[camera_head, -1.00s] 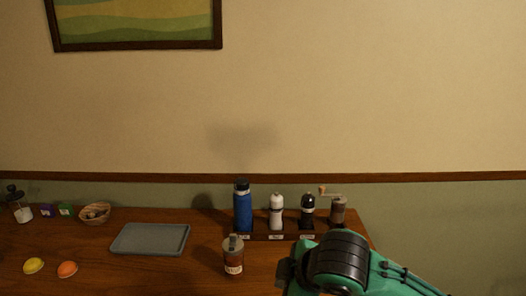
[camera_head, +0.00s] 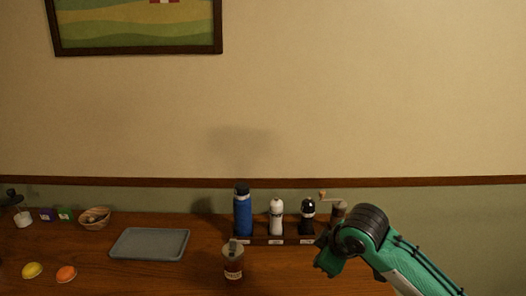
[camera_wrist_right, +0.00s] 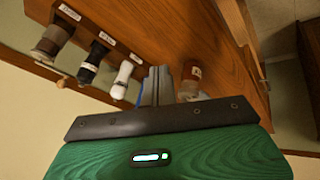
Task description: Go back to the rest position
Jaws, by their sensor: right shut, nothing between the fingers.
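My right gripper (camera_head: 326,264) comes in from the right in the head view, on a green and black arm. It is over the right end of the wooden counter (camera_head: 180,275), in front of the rack. The right wrist view shows its grey fingers (camera_wrist_right: 157,86) shut together and empty. My left gripper is not in view.
A rack holds a blue bottle (camera_head: 242,212), a white bottle (camera_head: 276,218), a black bottle (camera_head: 307,212) and a grinder (camera_head: 337,213). A lidded jar (camera_head: 233,264) stands in front. A grey tray (camera_head: 150,244), basket (camera_head: 95,217), yellow item (camera_head: 32,270) and orange item (camera_head: 66,274) lie left.

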